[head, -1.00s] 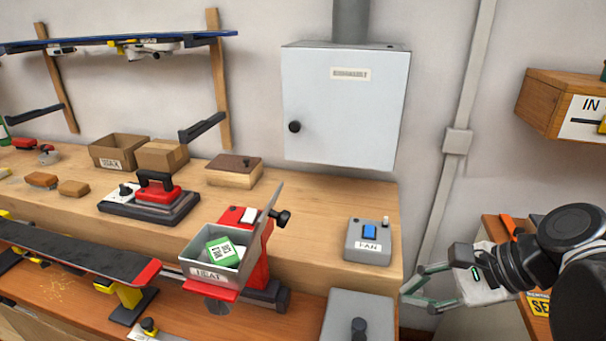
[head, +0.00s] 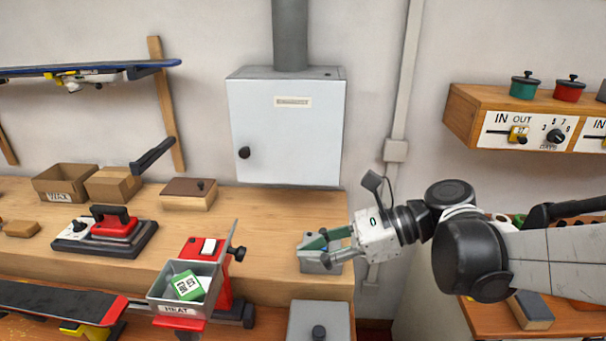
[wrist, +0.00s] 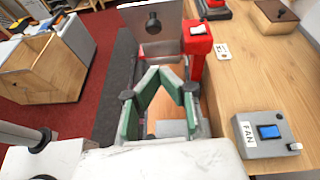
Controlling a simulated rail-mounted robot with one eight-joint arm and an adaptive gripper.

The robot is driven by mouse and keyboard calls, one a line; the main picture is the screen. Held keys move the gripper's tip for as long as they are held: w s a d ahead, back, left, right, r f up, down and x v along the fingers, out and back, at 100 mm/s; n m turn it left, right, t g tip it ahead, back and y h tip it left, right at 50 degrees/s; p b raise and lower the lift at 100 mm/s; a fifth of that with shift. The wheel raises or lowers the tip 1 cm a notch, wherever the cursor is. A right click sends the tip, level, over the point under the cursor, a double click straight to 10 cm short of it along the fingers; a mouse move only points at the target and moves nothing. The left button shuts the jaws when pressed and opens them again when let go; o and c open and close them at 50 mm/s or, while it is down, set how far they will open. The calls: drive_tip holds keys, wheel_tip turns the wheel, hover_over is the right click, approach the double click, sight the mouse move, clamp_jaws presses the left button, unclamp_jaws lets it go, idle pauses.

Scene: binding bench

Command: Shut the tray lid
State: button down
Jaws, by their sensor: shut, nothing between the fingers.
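The small grey tray (head: 160,297), labelled HEAT, is on the red stand, with a green box (head: 187,285) inside. Its grey lid (head: 226,250) stands open, nearly upright, on the tray's right side. A black knob (head: 238,253) sticks out from the lid's right face. In the wrist view the lid (wrist: 137,20) is at the top and hides the tray's inside. My gripper (head: 304,250) is shut and empty, to the right of the lid and apart from it, in front of the FAN box. Its green-padded fingers (wrist: 168,74) point toward the lid in the wrist view.
The FAN box (wrist: 262,134) with a blue switch sits on the bench close to my gripper. A red post (wrist: 197,40) stands beside the lid. A lidded grey bin (head: 304,320) is below, at the bench front. A grey cabinet (head: 288,130) hangs behind.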

drive_tip(key=a+p, duration=0.1)
drive_tip(key=a, duration=0.7)
drive_tip(key=shift+w+a+f, duration=0.2)
drive_tip(key=shift+w, duration=0.05)
